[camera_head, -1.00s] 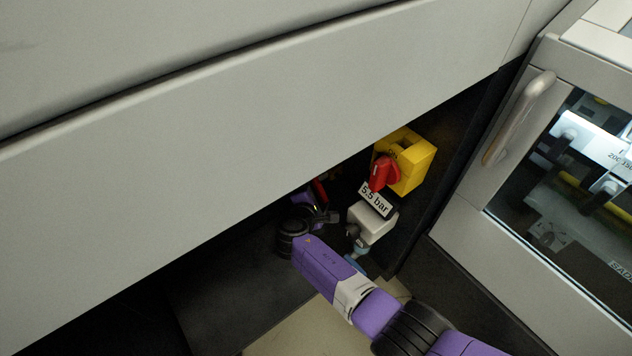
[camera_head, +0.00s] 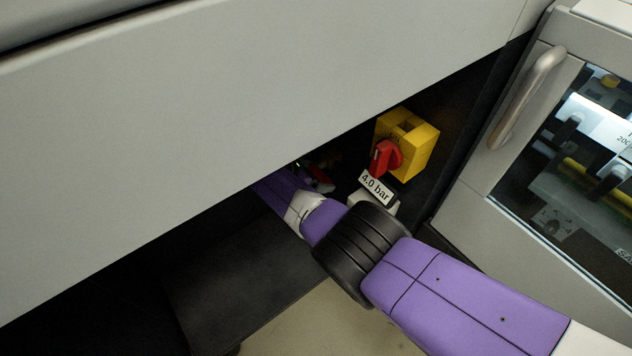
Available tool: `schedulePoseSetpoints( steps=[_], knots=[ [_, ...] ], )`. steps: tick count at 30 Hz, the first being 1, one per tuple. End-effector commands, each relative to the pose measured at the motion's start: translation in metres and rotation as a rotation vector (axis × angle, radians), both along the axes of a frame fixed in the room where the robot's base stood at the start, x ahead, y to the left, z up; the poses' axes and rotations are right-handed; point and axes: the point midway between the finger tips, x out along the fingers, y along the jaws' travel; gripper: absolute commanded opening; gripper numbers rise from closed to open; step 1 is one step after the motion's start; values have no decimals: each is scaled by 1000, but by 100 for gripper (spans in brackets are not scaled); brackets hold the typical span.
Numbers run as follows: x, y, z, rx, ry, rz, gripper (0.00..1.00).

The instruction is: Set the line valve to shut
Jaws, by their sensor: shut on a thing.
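The lever's exact angle cannot be told. A white pressure display (camera_head: 375,187) to the right reads 4.0 bar.
A yellow box (camera_head: 420,150) with a red rotary knob (camera_head: 385,157) is mounted right of the lever, above the display. The large grey panel (camera_head: 230,150) overhangs the recess. A cabinet door with a handle (camera_head: 527,98) and window stands at the right.

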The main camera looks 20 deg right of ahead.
Motion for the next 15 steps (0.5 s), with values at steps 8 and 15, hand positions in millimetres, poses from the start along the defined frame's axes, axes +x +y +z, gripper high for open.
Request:
schedulePoseSetpoints(
  steps=[8, 15],
  knots=[
    [0, 1, -1, -20, 65, 2, 14],
    [0, 1, 1, -26, 83, 2, 14]
  ],
)
